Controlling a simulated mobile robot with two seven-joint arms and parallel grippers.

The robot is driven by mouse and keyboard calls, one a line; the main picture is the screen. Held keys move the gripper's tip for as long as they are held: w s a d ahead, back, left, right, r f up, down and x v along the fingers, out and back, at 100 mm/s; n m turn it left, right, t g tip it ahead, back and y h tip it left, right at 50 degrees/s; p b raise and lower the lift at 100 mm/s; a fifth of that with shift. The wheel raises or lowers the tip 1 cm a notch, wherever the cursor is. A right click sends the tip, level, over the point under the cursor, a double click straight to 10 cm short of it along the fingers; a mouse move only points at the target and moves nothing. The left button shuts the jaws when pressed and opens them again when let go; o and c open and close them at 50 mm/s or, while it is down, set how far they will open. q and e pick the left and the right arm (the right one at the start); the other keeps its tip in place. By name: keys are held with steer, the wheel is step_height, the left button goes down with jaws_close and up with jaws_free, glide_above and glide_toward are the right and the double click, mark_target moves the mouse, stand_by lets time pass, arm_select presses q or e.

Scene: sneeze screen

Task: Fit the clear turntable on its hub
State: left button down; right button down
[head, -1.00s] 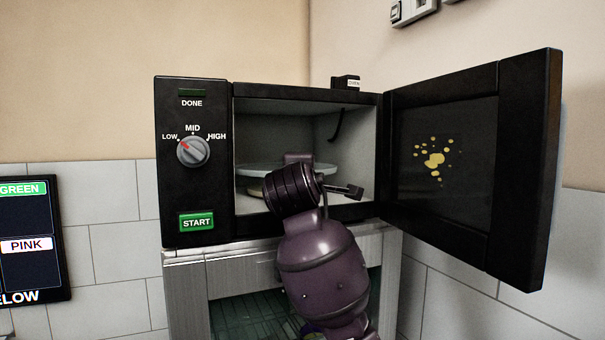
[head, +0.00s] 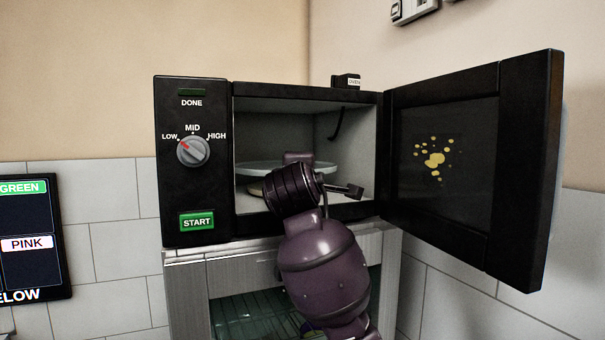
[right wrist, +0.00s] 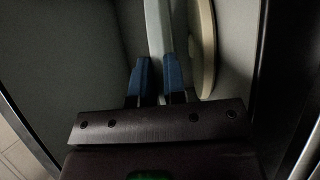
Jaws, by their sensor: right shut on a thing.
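The clear turntable (head: 255,168) is a pale, thin disc inside the open microwave, roughly level. My right gripper (right wrist: 157,62) reaches into the cavity, its blue fingertips shut on the turntable's rim; the turntable shows edge-on in the right wrist view (right wrist: 158,25). In the head view my right wrist hides most of the gripper and part of the disc. A tan round piece (head: 255,188), seemingly the hub, lies below the turntable on the cavity floor. In the right wrist view this tan piece (right wrist: 207,45) stands beside the disc with a gap between them. My left gripper is not in view.
The microwave (head: 195,115) has its door (head: 480,170) swung open to the right, with yellow spatters on it. A small black labelled block (head: 346,82) sits on top. A dark hooked strip (head: 337,125) hangs inside. A metal-framed cabinet (head: 185,285) stands below.

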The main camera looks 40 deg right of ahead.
steer(key=shift+f, duration=0.7)
stand_by(2.5)
steer(key=c, duration=1.1)
jaws_free()
steer(key=shift+f, duration=0.1)
steer(key=shift+a, duration=0.1)
steer(key=v, duration=0.7)
stand_by(0.6)
